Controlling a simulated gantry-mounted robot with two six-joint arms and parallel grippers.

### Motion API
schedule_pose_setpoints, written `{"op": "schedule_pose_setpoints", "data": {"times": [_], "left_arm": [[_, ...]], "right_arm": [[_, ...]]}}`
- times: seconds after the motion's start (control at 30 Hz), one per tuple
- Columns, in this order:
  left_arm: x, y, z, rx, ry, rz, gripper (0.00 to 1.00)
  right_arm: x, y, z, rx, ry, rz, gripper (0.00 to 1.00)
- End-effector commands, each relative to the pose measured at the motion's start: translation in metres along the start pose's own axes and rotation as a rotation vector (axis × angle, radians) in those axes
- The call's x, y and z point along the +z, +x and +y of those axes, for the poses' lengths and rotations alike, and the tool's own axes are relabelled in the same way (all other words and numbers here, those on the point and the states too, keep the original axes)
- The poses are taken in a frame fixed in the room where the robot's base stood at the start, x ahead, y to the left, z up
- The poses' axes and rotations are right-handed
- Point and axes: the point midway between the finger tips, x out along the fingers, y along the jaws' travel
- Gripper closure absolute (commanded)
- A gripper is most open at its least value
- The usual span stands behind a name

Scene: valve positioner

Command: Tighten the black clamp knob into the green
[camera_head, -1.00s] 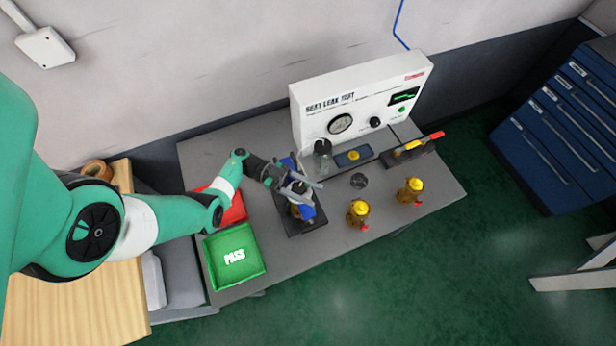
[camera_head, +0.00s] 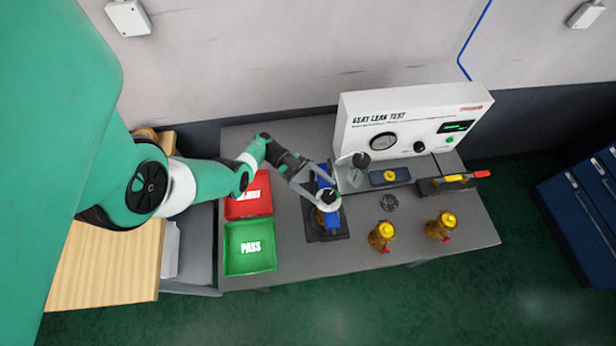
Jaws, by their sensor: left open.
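The clamp fixture stands on a dark base plate (camera_head: 318,230) in the middle of the bench, with blue clamp parts (camera_head: 323,172) and a brass-coloured valve body below. On its top is a pale round dial (camera_head: 328,201) with a small dark piece, which may be the black clamp knob; it is too small to tell, and so is any green mark. My left gripper (camera_head: 328,192) comes in from the left. Its two long grey fingers are open and spread over the top of the fixture, one to each side of the dial. Contact cannot be told. My right gripper is not in view.
A white seat leak test panel (camera_head: 408,118) stands behind, with a clear jar (camera_head: 354,174) before it. A red tray (camera_head: 250,208) and green PASS tray (camera_head: 249,262) lie at left.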

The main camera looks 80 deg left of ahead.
Motion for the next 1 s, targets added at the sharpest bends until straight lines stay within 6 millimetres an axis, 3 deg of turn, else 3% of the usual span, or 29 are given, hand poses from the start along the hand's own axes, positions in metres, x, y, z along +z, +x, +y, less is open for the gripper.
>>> {"op": "schedule_pose_setpoints", "data": {"times": [0.2, 0.43, 1.0], "left_arm": [[-0.008, -0.017, 0.002, 0.001, -0.001, 0.005, 0.17], [-0.002, -0.041, 0.002, 0.002, 0.002, 0.002, 0.17], [-0.003, -0.045, 0.003, 0.004, 0.002, 0.004, 0.17]], "right_arm": [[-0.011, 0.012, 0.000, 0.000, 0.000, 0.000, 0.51], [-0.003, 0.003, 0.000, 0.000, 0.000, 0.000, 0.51], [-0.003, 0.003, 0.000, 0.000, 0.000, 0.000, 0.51]]}}
